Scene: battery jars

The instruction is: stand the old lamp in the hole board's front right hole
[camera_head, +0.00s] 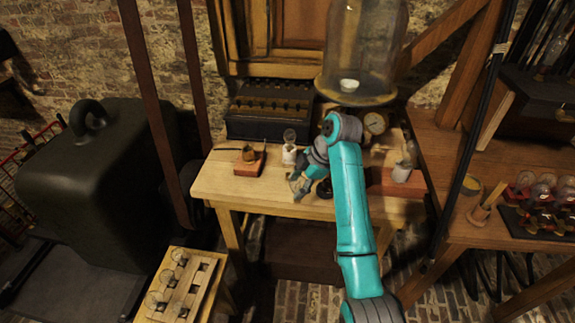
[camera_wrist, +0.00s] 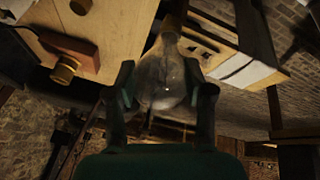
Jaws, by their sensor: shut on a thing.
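My gripper (camera_head: 300,184) is over the front part of the wooden workbench, its fingers pointing down. In the wrist view my gripper (camera_wrist: 163,95) is shut on the old lamp (camera_wrist: 160,75), a clear glass bulb between the two fingers. In the head view I cannot make out the held lamp clearly. The hole board (camera_head: 212,279) lies on a low stand at the lower left, apart from the gripper. A pale board with dark openings also shows in the wrist view (camera_wrist: 235,66).
The workbench (camera_head: 222,183) carries a white socket with a bulb (camera_head: 289,145), a reddish block with a brass piece (camera_head: 249,163) and a grey jar (camera_head: 402,171). A dark post (camera_head: 157,110) stands left of the bench.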

